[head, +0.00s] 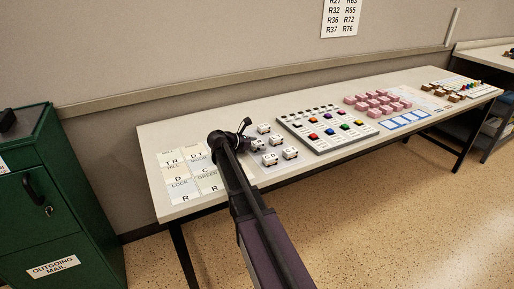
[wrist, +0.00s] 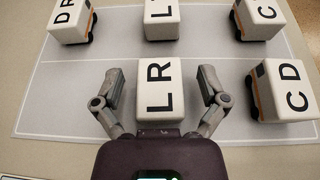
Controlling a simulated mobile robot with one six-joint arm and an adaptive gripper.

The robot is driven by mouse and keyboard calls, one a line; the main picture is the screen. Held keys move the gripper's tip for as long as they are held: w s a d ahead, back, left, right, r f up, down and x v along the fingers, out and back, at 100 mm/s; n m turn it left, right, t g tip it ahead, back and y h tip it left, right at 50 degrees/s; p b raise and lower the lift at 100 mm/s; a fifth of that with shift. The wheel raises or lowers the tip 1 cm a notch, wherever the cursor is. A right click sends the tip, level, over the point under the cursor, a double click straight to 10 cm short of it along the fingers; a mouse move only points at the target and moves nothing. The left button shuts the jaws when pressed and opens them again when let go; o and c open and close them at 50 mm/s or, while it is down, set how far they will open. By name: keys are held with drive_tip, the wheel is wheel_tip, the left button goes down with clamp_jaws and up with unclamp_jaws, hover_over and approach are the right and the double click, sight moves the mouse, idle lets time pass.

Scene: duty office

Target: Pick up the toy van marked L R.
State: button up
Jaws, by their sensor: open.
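The toy van marked L R (wrist: 158,82) is a white block with black letters on its top, in the lower middle of the wrist view. My gripper (wrist: 163,82) is open, with one finger on each side of this van and a small gap showing on both sides. I cannot tell how far the fingertips reach down beside it. In the head view my arm's end (head: 226,140) is over the table by the group of vans, and the L R van cannot be made out there.
Close by in the wrist view are vans marked C D (wrist: 283,88), D and a partly cut letter (wrist: 72,18), L and a cut letter (wrist: 160,20), and C (wrist: 258,18). They stand on a grey mat (wrist: 60,95). A button panel (head: 325,128) lies farther right on the table (head: 180,132).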

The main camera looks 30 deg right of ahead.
sight(258, 142)
idle(0.3)
drive_tip(key=c, duration=1.2)
drive_tip(key=shift+r, duration=0.2)
wheel_tip(258, 142, up, 10)
drive_tip(key=p, duration=1)
drive_tip(key=shift+f, duration=0.2)
